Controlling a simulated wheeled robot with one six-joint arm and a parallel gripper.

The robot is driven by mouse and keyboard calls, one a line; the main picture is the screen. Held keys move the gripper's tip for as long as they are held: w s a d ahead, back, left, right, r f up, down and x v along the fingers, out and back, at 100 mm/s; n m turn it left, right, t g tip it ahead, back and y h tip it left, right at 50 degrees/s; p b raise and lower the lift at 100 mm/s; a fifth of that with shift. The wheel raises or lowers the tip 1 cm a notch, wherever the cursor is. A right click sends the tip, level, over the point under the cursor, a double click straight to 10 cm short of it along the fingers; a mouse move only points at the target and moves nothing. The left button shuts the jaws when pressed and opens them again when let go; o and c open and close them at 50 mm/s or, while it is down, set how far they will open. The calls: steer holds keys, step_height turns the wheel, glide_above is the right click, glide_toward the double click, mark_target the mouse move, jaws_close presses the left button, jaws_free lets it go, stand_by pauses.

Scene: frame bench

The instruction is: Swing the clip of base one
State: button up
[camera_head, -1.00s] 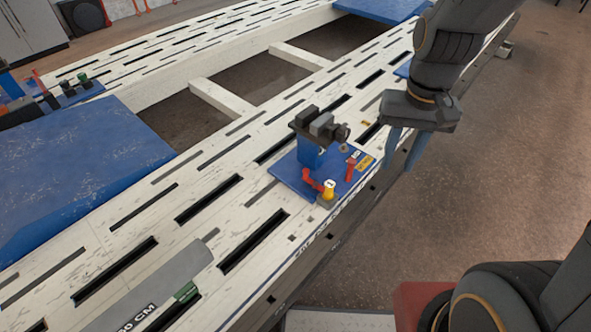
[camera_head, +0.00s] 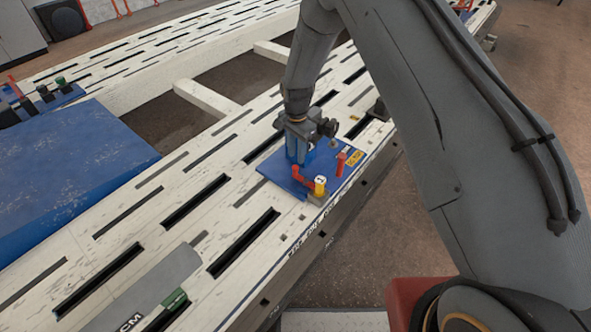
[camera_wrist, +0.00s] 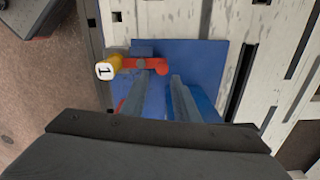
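Base one is a blue plate (camera_head: 275,170) on the slotted white bench, with a yellow post (camera_head: 320,188) whose white cap reads 1. The cap also shows in the wrist view (camera_wrist: 105,70). The red clip (camera_head: 303,179) runs from beside the post to a raised knob at its left end. In the wrist view the clip (camera_wrist: 158,65) lies just ahead of my gripper (camera_wrist: 159,76). My gripper is open and empty; the clip's knob end appears between the lines of its two fingers. I cannot tell the height gap. In the head view my gripper (camera_head: 297,158) is over the plate.
A second red upright handle (camera_head: 341,164) stands on the plate near a yellow label (camera_head: 355,157). A larger blue panel (camera_head: 70,170) lies left. The bench's front edge is close to the post.

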mark_target(295, 168)
steer(key=shift+w+a+f, duration=0.1)
steer(key=shift+a+f, duration=0.15)
steer(key=shift+f, duration=4)
jaws_close()
